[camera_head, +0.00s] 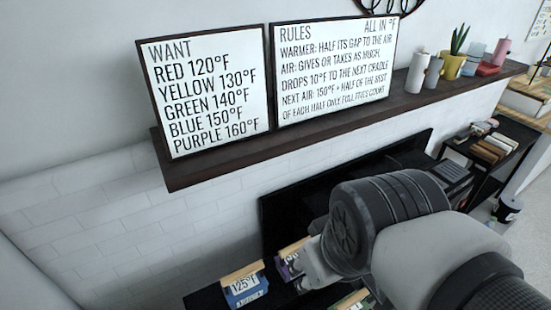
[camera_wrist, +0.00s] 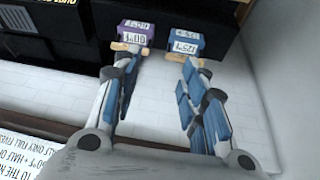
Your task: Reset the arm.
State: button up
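My gripper (camera_wrist: 152,60) is open in the wrist view, its two blue-padded fingers apart with nothing between them. A purple box (camera_wrist: 139,28) with a white number label lies beyond the left fingertip. A blue box (camera_wrist: 186,42) reading 125°F lies beyond the right fingertip. Whether the fingers touch either box cannot be told. In the head view my gripper (camera_head: 308,272) is partly hidden by my wrist, close to the purple box (camera_head: 288,270). The blue box (camera_head: 245,288), with a wooden top piece, stands to its left. A green box (camera_head: 352,300) is partly visible at the bottom edge.
A dark shelf (camera_head: 215,172) carries a WANT board (camera_head: 205,90), a RULES board (camera_head: 333,70), candles and a yellow plant pot (camera_head: 451,66). A black screen (camera_head: 285,208) stands below it. A dark rack (camera_head: 485,160) with books is at right. White brick wall is at left.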

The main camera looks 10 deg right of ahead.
jog(key=shift+s+d+m, duration=0.2)
jog(key=shift+s+m, duration=0.3)
jog(key=shift+m, duration=0.05)
jog(key=shift+s+d+m, duration=0.15)
jog(key=shift+s+m, duration=0.35)
jog(key=shift+m, duration=0.05)
jog(key=shift+f+b, duration=0.35)
jog(key=shift+f, duration=0.05)
